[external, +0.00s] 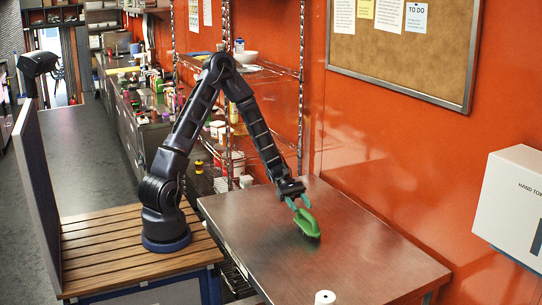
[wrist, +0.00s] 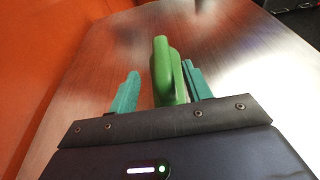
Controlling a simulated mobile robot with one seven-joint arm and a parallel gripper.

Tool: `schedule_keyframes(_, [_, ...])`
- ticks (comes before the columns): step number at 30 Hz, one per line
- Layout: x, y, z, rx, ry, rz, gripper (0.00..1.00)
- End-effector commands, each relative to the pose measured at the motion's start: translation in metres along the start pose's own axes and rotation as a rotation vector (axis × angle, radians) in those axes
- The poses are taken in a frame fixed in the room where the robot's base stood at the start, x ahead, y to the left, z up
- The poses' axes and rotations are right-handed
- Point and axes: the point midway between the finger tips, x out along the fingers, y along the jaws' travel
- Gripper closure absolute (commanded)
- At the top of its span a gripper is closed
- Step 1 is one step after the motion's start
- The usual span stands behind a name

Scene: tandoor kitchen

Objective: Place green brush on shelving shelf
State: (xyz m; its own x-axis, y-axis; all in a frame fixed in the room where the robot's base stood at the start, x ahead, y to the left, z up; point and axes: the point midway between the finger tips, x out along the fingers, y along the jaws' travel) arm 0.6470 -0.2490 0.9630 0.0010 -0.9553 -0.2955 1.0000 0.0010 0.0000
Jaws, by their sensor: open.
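The green brush (external: 307,223) is on the metal table (external: 350,255), under my gripper (external: 297,203). In the wrist view the brush (wrist: 165,72) reaches between the two teal fingers of my gripper (wrist: 160,88). It lies close to the right finger, with a gap to the left finger. The fingers are open; I cannot tell whether the right one touches the brush. The wire shelving (external: 265,75) stands against the orange wall behind the table, with bowls and other items on its shelves.
A paper towel dispenser (external: 510,205) hangs on the wall at the right. A cork board (external: 400,50) hangs above the table. Much of the table top is clear.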

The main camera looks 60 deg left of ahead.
Motion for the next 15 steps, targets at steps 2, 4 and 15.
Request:
schedule_keyframes(2, [0.005,-0.001,0.001,0.0,0.0,-0.002,0.51])
schedule_keyframes(4, [0.013,-0.002,0.002,0.0,-0.001,-0.003,0.51])
schedule_keyframes(15, [0.051,-0.003,0.004,0.0,-0.001,-0.001,0.51])
